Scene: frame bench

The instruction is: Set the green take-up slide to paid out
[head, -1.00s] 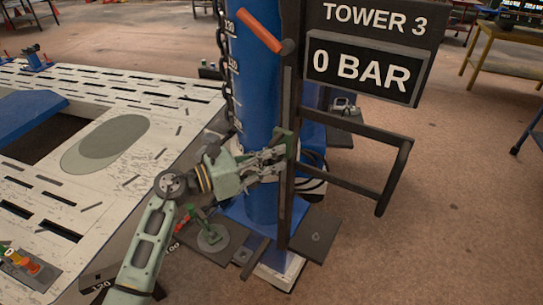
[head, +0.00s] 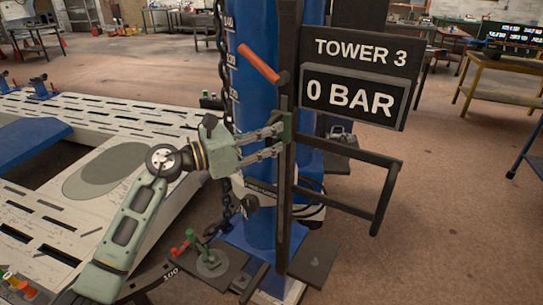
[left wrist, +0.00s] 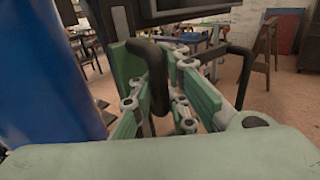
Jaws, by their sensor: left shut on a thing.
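The green take-up slide (head: 287,128) sits on the dark upright rail (head: 284,205) in front of the blue tower (head: 250,110), a little below the orange lever. My left gripper (head: 279,142) reaches in from the left and is shut on the slide. In the left wrist view, the fingers (left wrist: 160,95) are around a dark bent handle (left wrist: 155,75). The fingers partly hide what they grip. No paid-out mark can be read on the rail. My right gripper is out of view.
An orange lever (head: 260,63) sticks out above the slide. A chain (head: 228,100) hangs on the tower's left. A "0 BAR" sign (head: 355,97) and a dark frame (head: 385,195) stand to the right. The slotted white bench (head: 120,120) is at left.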

